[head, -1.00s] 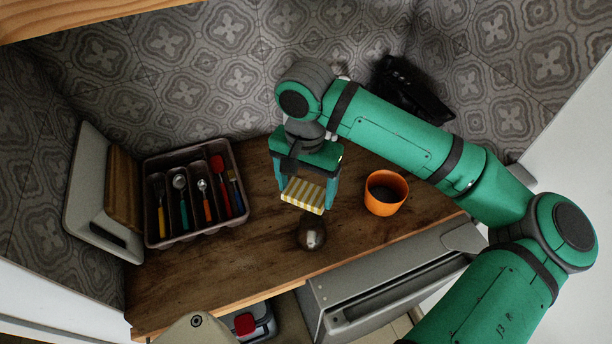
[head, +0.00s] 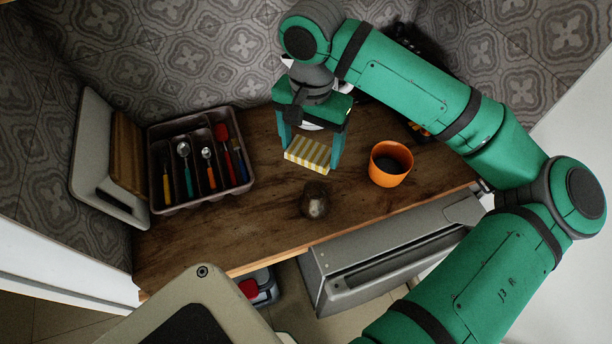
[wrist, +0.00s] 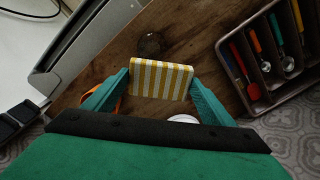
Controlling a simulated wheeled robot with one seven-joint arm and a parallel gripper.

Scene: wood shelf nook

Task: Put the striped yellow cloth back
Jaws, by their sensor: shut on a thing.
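The striped yellow cloth (head: 308,153) is a folded yellow-and-white block. My gripper (head: 309,150) is shut on it, with one finger on each side. It also shows between my fingers in the wrist view (wrist: 161,79). The gripper points down over the wooden counter; I cannot tell exactly how high the cloth is above it.
A dark round object (head: 315,200) sits on the wooden counter (head: 240,225) just in front of the cloth. An orange cup (head: 388,168) with dark contents stands to the right. A cutlery tray (head: 160,193) is at the left, beside boards (head: 126,160). A grey appliance (head: 400,250) is below the counter's front edge.

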